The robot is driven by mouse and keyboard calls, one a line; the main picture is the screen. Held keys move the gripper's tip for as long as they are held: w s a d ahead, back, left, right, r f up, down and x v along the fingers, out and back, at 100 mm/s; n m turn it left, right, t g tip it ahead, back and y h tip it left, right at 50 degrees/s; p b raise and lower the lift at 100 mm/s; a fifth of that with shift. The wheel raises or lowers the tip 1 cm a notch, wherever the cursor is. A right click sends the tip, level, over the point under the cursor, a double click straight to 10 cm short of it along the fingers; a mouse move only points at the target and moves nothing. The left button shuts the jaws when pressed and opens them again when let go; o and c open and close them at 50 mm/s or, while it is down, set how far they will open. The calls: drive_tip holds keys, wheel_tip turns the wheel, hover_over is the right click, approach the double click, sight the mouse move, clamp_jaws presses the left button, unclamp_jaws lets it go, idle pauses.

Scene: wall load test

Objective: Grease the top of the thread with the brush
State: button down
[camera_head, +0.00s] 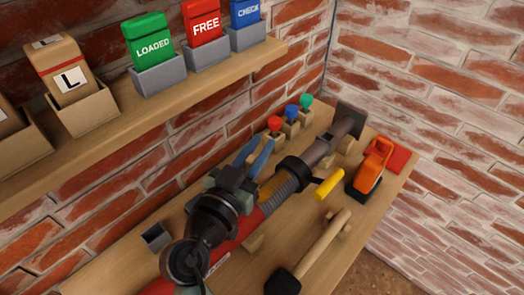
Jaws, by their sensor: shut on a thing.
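My gripper (238,180) is over the left part of the thread and is shut on the brush (262,158). A long blue part of the brush points up and right from the jaws. I cannot make out the bristles or whether they touch the thread. The grey ribbed thread (283,190) lies along the bench, between a red cylinder (238,239) and a black collar (293,170). A tan-yellow patch (273,185) shows beside the thread; I cannot tell what it is. My wrist and gripper hide part of the red cylinder and thread.
A yellow handle (328,185) sticks out by the collar. A mallet (325,240), an orange tool (370,168) and a grey cup (156,236) are on the bench. Red, blue and green knobs (290,115) stand behind. The shelf (180,92) with cards and boxes overhangs the back left.

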drive_tip(key=w+d+b, duration=0.3)
drive_tip(key=w+d, duration=0.4)
drive_tip(key=d, duration=0.1)
drive_tip(key=shift+w, duration=0.35)
idle(0.7)
drive_tip(key=shift+s+a+b, duration=2.2)
drive_tip(key=shift+s+a, duration=1.75)
drive_tip(key=shift+a, duration=0.1)
wheel_tip(320, 180, up, 6)
drive_tip(key=p, duration=0.4)
